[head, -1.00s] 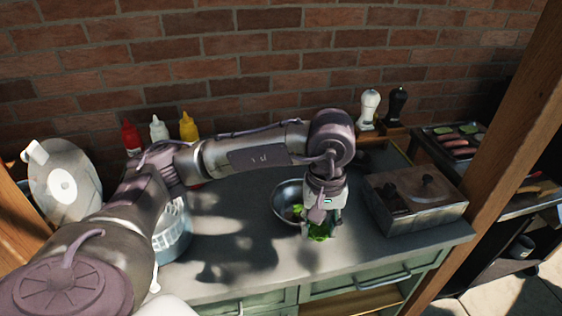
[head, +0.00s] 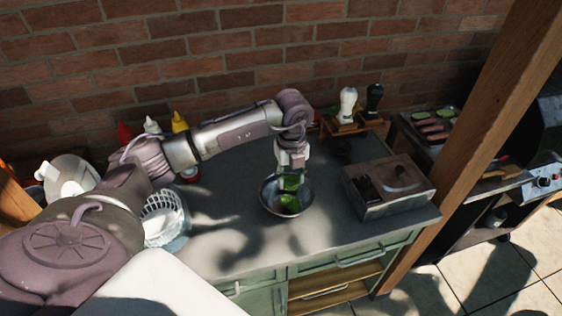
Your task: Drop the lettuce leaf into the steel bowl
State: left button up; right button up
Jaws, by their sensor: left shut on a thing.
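The steel bowl (head: 266,203) stands on the grey counter, in the middle of the head view, with its opening facing up. My left gripper (head: 291,181) points down over the bowl and is shut on the green lettuce leaf (head: 291,202). The leaf hangs at the bowl's opening; I cannot tell whether it touches the bowl's inside. The gripper hides the back part of the bowl. My right gripper is not in view.
A white-and-blue basket (head: 166,218) stands to the left. Sauce bottles (head: 151,126) and two mills (head: 347,103) are at the back. The grey counter (head: 225,235) is clear in front.

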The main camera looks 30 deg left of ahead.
pick_arm(q)
jog(key=a+f+n+b, duration=0.1)
jog(key=f+n, duration=0.1)
jog(key=n, duration=0.1)
jog(key=a+f+n, duration=0.1)
jog(key=f+n, duration=0.1)
jog(key=n, duration=0.1)
jog(key=a+f+n+b, duration=0.1)
jog(key=f+n, duration=0.1)
jog(key=n, duration=0.1)
jog(key=shift+w+a+f+b, duration=0.15)
jog(key=shift+w+f+b, duration=0.1)
jog(key=shift+w+b, duration=0.05)
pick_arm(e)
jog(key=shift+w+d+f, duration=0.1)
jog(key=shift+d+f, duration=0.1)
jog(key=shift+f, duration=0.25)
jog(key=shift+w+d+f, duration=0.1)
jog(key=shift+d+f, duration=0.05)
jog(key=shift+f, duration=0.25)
pick_arm(q)
jog(key=o, duration=0.8)
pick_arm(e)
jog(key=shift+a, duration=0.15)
pick_arm(q)
jog(key=shift+o, duration=0.2)
jog(key=shift+r, duration=0.15)
notch_tip(320, 180, up, 12)
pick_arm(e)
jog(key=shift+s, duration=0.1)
